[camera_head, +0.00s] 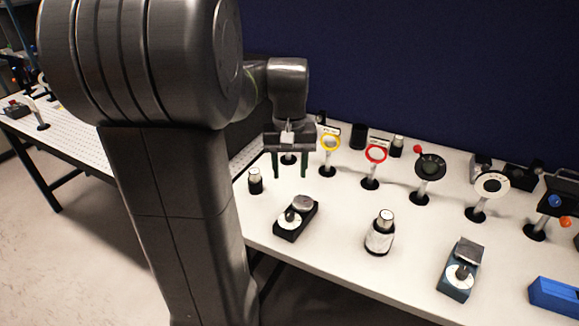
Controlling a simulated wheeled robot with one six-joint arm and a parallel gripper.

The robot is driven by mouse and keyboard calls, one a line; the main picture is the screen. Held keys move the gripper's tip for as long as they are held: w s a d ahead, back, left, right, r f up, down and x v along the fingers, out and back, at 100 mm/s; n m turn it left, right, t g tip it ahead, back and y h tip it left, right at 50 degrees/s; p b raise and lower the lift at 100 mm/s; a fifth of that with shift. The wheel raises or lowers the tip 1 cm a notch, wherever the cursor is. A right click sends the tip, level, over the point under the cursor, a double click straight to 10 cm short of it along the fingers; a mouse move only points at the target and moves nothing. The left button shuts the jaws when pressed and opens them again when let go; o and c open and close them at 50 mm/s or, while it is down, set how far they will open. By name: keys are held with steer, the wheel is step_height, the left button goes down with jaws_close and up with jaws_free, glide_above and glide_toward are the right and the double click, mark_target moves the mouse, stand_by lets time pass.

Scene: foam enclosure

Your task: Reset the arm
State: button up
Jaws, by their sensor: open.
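My gripper (290,164) hangs from my dark arm in the upper middle of the head view. Its two greenish fingers point down and stand apart, with nothing between them. It appears over the back left part of the white table (337,249). The fingers overlap a dark-based post behind them in the picture. I cannot tell how high the fingertips are above the table. My large dark column and arm links hide the left middle of the view.
A small cylinder (255,180), a black-based device (296,217), a silver-topped bottle (380,232), a teal device (461,270) and a blue block (555,296) stand in front.

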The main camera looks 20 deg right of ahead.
mark_target(289, 213)
steer(key=shift+f, duration=0.1)
step_height(289, 213, down, 14)
steer(key=shift+r+p, duration=0.1)
steer(key=shift+p, duration=0.25)
steer(key=shift+m, duration=0.3)
stand_by(0.5)
